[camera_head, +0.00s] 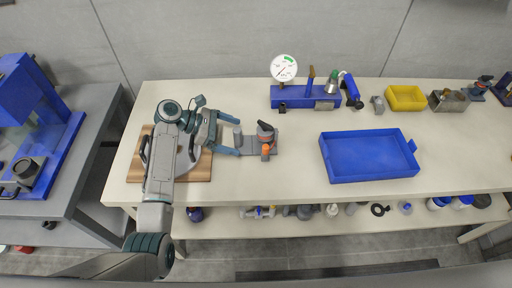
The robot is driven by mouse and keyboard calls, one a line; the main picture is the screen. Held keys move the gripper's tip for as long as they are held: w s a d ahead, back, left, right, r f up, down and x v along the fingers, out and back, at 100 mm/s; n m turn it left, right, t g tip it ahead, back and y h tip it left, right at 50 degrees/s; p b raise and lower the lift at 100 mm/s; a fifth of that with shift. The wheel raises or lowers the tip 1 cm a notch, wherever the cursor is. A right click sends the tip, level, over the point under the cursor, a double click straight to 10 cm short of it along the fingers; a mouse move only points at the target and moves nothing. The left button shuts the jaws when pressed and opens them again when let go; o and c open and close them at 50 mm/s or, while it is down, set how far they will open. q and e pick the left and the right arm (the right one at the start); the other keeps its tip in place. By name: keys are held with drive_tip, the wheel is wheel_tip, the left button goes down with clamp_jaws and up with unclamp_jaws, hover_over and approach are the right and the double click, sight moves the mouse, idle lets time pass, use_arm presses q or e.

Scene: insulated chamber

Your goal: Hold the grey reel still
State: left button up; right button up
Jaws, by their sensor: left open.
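My left gripper (238,136) reaches in from the left over the white table and points right. Its blue-grey fingers are open. A small grey post on a grey plate (248,146) shows between or just beyond the fingertips; I cannot tell whether they touch it. The plate carries a dark knob and an orange part (266,150) at its right end. A light grey round piece (184,163) lies on a wooden board (197,172), largely hidden by my left arm. I cannot tell for sure which grey piece is the reel. My right gripper is not in view.
A blue tray (413,173) lies right of centre. A blue manifold with a round gauge (284,68) stands at the back. A yellow bin (406,97) is at the back right. A blue press (30,95) stands on the left side table. Table between plate and tray is clear.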

sight(262, 144)
use_arm(q)
drive_tip(key=b+x, duration=0.3)
drive_tip(key=x, duration=0.1)
drive_tip(key=shift+a+f+b, duration=0.15)
drive_tip(key=shift+f+b, duration=0.15)
drive_tip(key=shift+b, duration=0.05)
drive_tip(key=shift+d+f+p, duration=0.2)
drive_tip(key=shift+d+p, duration=0.9)
drive_tip(key=shift+d, duration=0.05)
drive_tip(key=shift+d+f, duration=0.35)
drive_tip(key=shift+d, duration=0.15)
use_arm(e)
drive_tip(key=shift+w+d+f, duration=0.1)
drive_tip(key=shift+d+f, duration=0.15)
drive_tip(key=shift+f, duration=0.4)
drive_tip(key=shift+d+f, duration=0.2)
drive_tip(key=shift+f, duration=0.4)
use_arm(q)
drive_tip(key=shift+c, duration=0.2)
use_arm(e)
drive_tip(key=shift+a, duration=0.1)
use_arm(q)
drive_tip(key=c, duration=1.9)
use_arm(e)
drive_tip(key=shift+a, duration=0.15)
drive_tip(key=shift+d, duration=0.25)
